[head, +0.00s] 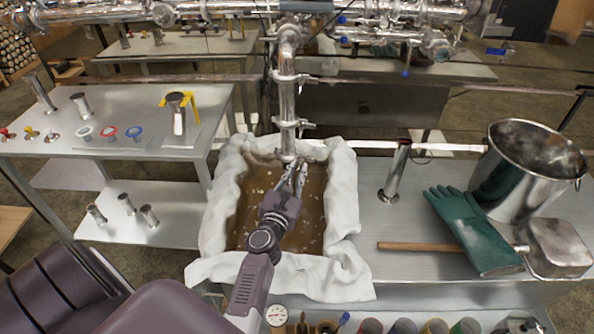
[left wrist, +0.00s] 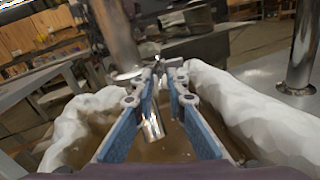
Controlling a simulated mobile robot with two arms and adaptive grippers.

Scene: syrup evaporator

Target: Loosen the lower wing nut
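A vertical steel pipe (head: 287,105) hangs over a cloth-lined basin. It carries an upper clamp (head: 286,78) and a lower clamp (head: 292,124) with a small part sticking out to the right; the wing nut itself is too small to make out clearly. My left gripper (head: 293,172) is over the basin, by the pipe's lower end and below the lower clamp. In the left wrist view, its blue-padded fingers (left wrist: 164,76) stand apart, and a small metal part shows near the tips. Whether they touch it I cannot tell. My right gripper is not in view.
White cloth (head: 343,190) lines the basin of brown liquid (head: 310,215). On the right bench stand a steel pot (head: 525,170), green glove (head: 470,228), long-handled scoop (head: 553,246) and short steel tube (head: 395,172). The left table (head: 140,100) holds fittings and rings.

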